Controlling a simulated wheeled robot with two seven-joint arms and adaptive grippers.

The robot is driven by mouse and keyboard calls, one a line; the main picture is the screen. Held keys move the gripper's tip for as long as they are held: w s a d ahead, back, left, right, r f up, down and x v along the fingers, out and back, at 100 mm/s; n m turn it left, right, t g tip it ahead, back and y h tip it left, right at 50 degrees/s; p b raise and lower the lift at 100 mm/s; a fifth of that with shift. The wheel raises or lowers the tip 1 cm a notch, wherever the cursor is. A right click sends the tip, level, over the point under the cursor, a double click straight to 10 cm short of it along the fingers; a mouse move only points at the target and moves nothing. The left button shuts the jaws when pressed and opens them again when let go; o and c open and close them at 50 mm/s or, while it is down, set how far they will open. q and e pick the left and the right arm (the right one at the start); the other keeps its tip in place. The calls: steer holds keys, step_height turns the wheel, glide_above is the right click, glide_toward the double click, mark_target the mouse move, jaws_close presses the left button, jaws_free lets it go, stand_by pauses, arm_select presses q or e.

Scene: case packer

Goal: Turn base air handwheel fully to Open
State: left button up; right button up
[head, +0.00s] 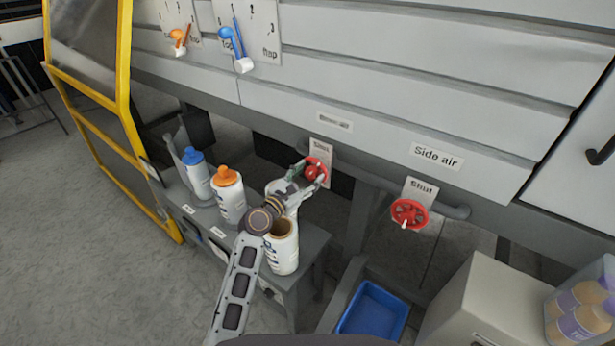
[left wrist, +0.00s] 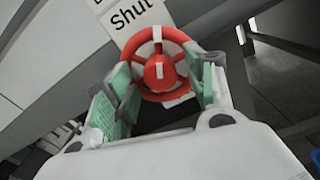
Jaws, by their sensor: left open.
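The base air handwheel (head: 317,168) is a small red wheel on the machine's lower edge, below a blurred label (head: 335,121). A plate reading "Shut" (head: 321,148) is behind it. In the left wrist view the red wheel (left wrist: 160,72) shows its hub and rim, with the "Shut" plate (left wrist: 128,18) above left. My left gripper (head: 308,174) is open at the wheel, and its green-padded fingers (left wrist: 160,95) stand on either side of the rim. I cannot tell whether the pads touch it. My right gripper is not in view.
A second red handwheel (head: 409,213) under "Side air" is to the right. A blue-capped bottle (head: 196,176), an orange-capped bottle (head: 229,196) and an open white container (head: 283,248) stand on a grey bench near my left arm. A blue tray (head: 372,313) is lower right.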

arm_select(q)
steer(key=shift+c, duration=0.3)
steer(key=c, duration=0.9)
steer(key=shift+c, duration=0.2)
